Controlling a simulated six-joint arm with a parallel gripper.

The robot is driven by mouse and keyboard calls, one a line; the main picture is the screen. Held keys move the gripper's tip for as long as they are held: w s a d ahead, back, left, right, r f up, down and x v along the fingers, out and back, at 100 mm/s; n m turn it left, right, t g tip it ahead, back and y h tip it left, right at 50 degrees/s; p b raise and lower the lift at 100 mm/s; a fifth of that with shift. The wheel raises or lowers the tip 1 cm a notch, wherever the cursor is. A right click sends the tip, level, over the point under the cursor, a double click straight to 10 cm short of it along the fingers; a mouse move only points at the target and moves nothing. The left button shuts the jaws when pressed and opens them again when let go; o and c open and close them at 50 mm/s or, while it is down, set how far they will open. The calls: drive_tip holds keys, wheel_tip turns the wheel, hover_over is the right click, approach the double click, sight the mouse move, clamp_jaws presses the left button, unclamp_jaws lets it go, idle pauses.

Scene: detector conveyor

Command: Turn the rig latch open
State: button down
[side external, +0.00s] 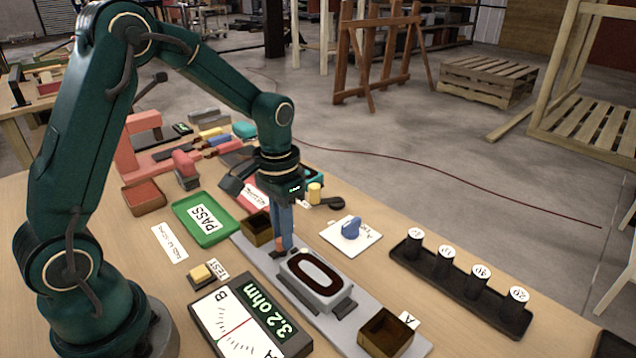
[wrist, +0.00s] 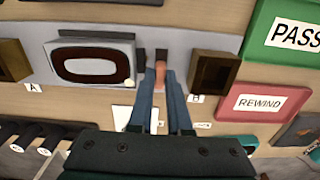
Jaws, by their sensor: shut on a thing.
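The rig is a long grey plate (side external: 345,330) carrying a grey block with a dark oval ring (side external: 315,276); the block also shows in the wrist view (wrist: 92,62). The latch's orange-brown handle (wrist: 160,73) stands beside the block, at its right in the wrist view, by a small dark mount. My gripper (side external: 282,240) points down at that end of the block. In the wrist view, its blue fingers (wrist: 161,90) are shut on the latch handle. The fingers partly hide the handle, and its exact turn angle is hard to tell.
Open brown boxes stand at the plate's ends, box A (side external: 385,334) and box B (side external: 257,229). Around the rig are a 3.2 ohm meter (side external: 250,315), a yellow test button (side external: 201,272), a green PASS tray (side external: 206,217), a blue knob (side external: 351,229) and a black cylinder rack (side external: 460,285).

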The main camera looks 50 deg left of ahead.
drive_tip(key=c, duration=0.9)
unclamp_jaws()
drive_tip(key=shift+o, duration=0.2)
drive_tip(key=shift+r, duration=0.1)
drive_tip(key=shift+r, duration=2.5)
